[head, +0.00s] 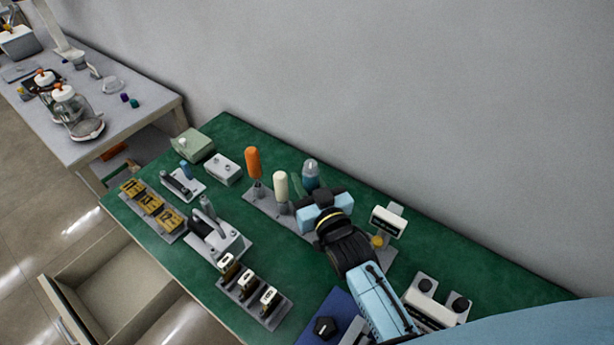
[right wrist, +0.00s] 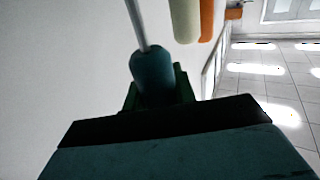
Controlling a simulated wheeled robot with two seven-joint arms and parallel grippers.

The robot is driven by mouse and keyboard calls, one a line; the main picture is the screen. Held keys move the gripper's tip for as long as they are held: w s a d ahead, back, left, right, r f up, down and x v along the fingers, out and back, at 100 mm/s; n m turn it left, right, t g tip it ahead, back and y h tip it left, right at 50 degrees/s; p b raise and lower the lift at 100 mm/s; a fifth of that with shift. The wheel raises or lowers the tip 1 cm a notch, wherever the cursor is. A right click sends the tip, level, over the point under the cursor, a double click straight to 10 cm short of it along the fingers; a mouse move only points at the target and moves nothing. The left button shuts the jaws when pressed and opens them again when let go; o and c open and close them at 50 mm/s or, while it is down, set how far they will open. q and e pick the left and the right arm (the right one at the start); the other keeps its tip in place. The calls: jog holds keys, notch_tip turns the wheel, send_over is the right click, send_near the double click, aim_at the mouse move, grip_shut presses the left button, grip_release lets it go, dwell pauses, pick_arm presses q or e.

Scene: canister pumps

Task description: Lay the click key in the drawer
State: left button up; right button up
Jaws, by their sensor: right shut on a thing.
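A teal-handled tool (right wrist: 152,75) with a thin metal shaft, which looks like the click key, is held between the fingers of my right gripper (right wrist: 158,92). In the head view a blue-grey rounded top (head: 311,170) shows just beyond my right gripper (head: 314,190), at the tool rack; my gripper hides what is below it. I cannot tell whether the tool is clear of the rack. The drawer (head: 70,312) stands open and looks empty, below the front left edge of the green bench. My left gripper is not in view.
An orange handle (head: 253,163) and a cream handle (head: 281,184) stand upright in the rack (head: 262,203) left of my gripper. Grey fixtures, yellow blocks (head: 151,203) and white-topped blocks (head: 248,279) stand between the rack and the drawer. A wall runs behind the bench.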

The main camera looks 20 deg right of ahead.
jog(key=shift+f+b, duration=1.35)
jog(key=shift+f, duration=0.8)
jog(key=o, duration=1.1)
jog(key=shift+c, duration=0.2)
jog(key=s+d, duration=0.2)
jog(key=s, duration=1.1)
jog(key=shift+s, duration=0.15)
